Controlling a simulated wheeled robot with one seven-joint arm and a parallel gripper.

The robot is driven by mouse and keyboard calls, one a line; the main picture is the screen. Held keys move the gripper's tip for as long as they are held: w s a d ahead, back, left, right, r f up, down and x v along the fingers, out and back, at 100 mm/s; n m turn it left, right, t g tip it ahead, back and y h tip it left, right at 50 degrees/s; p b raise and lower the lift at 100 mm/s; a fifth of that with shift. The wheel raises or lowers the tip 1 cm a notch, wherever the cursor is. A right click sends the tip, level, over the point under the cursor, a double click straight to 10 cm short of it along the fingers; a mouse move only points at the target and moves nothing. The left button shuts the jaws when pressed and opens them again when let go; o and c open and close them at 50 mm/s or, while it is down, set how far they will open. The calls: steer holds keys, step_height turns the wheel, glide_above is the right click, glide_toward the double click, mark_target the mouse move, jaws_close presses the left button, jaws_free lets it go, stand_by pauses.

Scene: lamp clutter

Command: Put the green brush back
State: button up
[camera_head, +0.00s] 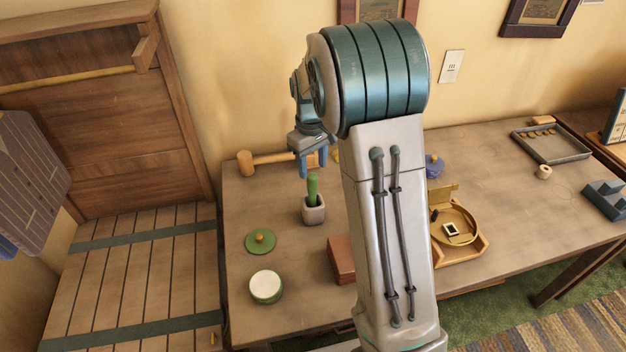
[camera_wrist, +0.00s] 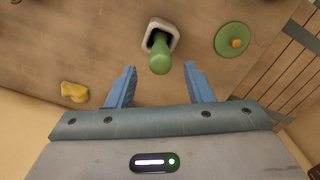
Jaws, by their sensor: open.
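The green brush (camera_head: 313,188) stands upright in a small grey square holder (camera_head: 314,213) on the wooden table. In the wrist view the green brush (camera_wrist: 159,54) points up toward the camera, with the holder's pale rim (camera_wrist: 175,38) around its base. My gripper (camera_head: 312,170) is above and just behind the brush in the head view. In the wrist view my gripper (camera_wrist: 160,80) has its two blue fingers wide apart, with the brush's top just beyond the gap between them. The gripper is empty. The brush's lower end is hidden inside the holder.
A green lid (camera_head: 260,242) with an orange knob and a round white-topped pot (camera_head: 266,287) stand left of the holder. A wooden mallet (camera_head: 262,160) lies behind. A reddish-brown block (camera_head: 341,260) is near the front. A yellow lump (camera_wrist: 74,91) shows in the wrist view.

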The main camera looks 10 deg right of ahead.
step_height(320, 180, up, 3)
steer(key=shift+w+f, duration=0.1)
steer(key=shift+f, duration=0.1)
steer(key=shift+s+r, duration=0.25)
steer(key=shift+r, duration=0.4)
steer(key=s+r+m+t, duration=0.1)
steer(key=s+r+m, duration=0.1)
steer(key=s, duration=1)
steer(key=s+r+m+t, duration=0.2)
steer(key=s+m, duration=0.1)
steer(key=s, duration=1)
steer(key=shift+s+r, duration=0.25)
steer(key=shift+s, duration=0.05)
